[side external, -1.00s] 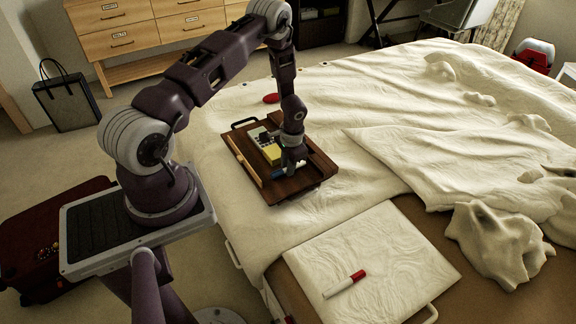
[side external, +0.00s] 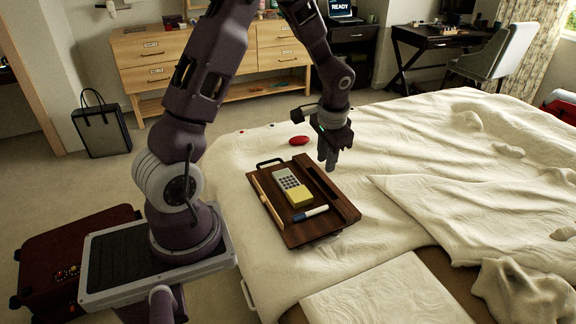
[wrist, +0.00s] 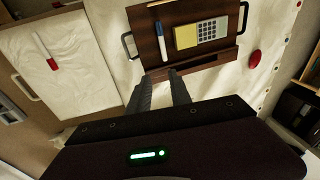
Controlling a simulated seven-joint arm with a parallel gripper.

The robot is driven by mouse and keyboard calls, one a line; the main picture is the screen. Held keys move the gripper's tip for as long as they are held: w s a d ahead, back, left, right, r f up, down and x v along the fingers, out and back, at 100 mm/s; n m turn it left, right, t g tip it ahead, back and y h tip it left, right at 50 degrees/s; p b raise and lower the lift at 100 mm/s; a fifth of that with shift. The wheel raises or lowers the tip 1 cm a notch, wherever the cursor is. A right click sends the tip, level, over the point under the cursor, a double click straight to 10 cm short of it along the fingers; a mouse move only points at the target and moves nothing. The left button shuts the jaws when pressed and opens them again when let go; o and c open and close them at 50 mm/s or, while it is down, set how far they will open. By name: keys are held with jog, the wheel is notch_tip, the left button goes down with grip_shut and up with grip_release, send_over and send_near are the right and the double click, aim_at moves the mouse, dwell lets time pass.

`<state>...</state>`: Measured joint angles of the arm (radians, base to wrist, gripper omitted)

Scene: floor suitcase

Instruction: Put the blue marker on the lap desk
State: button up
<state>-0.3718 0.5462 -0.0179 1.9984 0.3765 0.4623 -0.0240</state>
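The blue marker (side external: 311,213), white with a blue cap, lies flat on the dark wooden lap desk (side external: 322,233), near its front side. The wrist view shows the blue marker (wrist: 162,42) lying beside the calculator on the lap desk (wrist: 143,45). My gripper (side external: 328,165) is raised above the desk's far right part, apart from the marker. In the wrist view my gripper (wrist: 160,76) has its two fingers apart with nothing between them, so it is open.
A grey and yellow calculator (side external: 292,187) and a light wooden strip (side external: 265,202) also lie on the lap desk. A red oval object (side external: 299,141) lies on the bed behind it. A red-capped marker (wrist: 46,52) lies on a white surface. Wrinkled bedding (side external: 440,205) spreads right.

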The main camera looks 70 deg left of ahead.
jog(key=s+d+r+t, duration=0.1)
jog(key=s+d+r, duration=0.25)
jog(key=r, duration=0.25)
jog(key=s+d+r+t, duration=0.1)
jog(key=s+d+r, duration=0.1)
jog(key=d+r, duration=0.35)
jog(key=s+d+r+t+h, duration=0.1)
jog(key=s+d+r, duration=0.2)
jog(key=s, duration=0.5)
jog(key=s+d+r+t+h, duration=0.1)
jog(key=s+d+r, duration=0.3)
jog(key=s, duration=0.3)
jog(key=shift+s+d+r+m+t, duration=0.3)
jog(key=shift+s+d, duration=0.1)
jog(key=shift+d, duration=0.35)
